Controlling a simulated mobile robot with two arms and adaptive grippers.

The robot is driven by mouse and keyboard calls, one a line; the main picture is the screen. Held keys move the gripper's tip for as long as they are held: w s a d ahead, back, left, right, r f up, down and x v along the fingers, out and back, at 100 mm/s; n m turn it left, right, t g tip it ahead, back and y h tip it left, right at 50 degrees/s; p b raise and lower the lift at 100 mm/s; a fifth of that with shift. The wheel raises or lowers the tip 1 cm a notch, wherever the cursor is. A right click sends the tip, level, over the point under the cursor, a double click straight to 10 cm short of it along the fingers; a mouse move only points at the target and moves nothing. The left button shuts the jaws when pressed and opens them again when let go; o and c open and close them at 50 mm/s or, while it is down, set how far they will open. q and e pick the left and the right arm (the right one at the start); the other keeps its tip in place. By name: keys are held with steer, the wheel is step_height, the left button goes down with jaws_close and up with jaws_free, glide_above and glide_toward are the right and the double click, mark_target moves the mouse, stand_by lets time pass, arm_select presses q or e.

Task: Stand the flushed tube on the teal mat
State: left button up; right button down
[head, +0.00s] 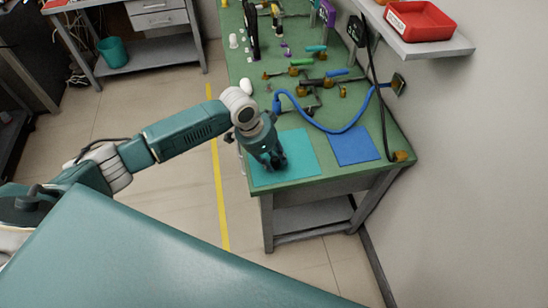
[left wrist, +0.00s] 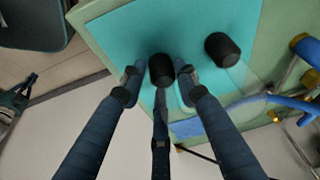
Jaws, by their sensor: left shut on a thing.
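My left gripper (head: 271,162) is over the teal mat (head: 302,170) at the near end of the green bench. In the left wrist view its two fingers (left wrist: 160,80) are closed around a black-capped tube (left wrist: 161,68). The cap shows between the fingertips; the tube's lower part is hidden, so I cannot tell whether it touches the mat. A second black cap (left wrist: 222,46), with a faint clear body below it, is on the teal mat to the right of the held one. My right gripper is not in view.
A blue mat (head: 355,146) lies right of the teal mat. Pipes and valves fill the bench (head: 235,70) farther back. A red bin (head: 420,20) sits on the wall shelf.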

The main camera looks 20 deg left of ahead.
arm_select(q)
steer(key=shift+f, duration=0.15)
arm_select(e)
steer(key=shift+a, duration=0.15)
arm_select(q)
steer(key=o, duration=1.2)
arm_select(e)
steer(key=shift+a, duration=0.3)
arm_select(q)
steer(key=shift+a+r, duration=0.1)
steer(key=shift+r, duration=0.4)
steer(key=b+v, duration=0.1)
steer(key=v, duration=1)
steer(key=shift+s+r, duration=0.1)
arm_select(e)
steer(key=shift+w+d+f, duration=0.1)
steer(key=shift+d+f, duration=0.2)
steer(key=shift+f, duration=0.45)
